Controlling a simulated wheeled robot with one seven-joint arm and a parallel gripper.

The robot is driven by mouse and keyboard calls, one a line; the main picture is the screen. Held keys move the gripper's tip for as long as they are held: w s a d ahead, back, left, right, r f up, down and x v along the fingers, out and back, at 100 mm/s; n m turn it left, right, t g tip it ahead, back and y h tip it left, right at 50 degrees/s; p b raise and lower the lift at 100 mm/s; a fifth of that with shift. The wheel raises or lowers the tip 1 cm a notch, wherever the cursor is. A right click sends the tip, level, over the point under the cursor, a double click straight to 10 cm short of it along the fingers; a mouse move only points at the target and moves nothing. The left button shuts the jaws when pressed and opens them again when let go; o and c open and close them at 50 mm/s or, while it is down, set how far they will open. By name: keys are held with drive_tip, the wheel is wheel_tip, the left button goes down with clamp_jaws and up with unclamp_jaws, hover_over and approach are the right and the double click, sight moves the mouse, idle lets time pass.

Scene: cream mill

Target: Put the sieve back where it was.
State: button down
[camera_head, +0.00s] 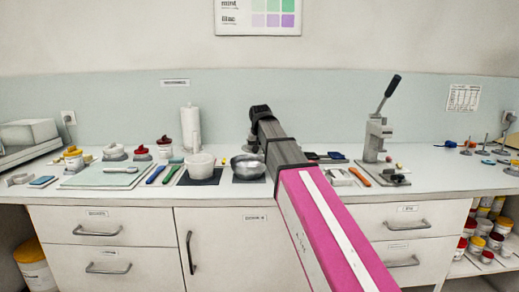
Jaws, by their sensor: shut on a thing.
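My gripper (254,143) is at the far end of my arm, low over the middle of the counter, pointing down. Its fingertips are small and partly hidden by the wrist. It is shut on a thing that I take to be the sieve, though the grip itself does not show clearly. A round, shiny metal bowl shape (247,163) sits directly below the gripper over a dark mat (249,179). At this size I cannot tell whether it is the sieve, a bowl, or the sieve over a bowl.
A white bowl (201,163) stands on another dark mat just left. A paper roll (190,128) stands behind it. Blue and green tools and a pale board (100,175) lie farther left. A lever press (377,140) and an orange-handled tool (360,177) are at right.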

drive_tip(key=c, duration=0.9)
unclamp_jaws()
drive_tip(key=shift+r, duration=0.1)
drive_tip(key=shift+r, duration=0.25)
drive_tip(key=v, duration=1.2)
drive_tip(key=shift+r, duration=0.35)
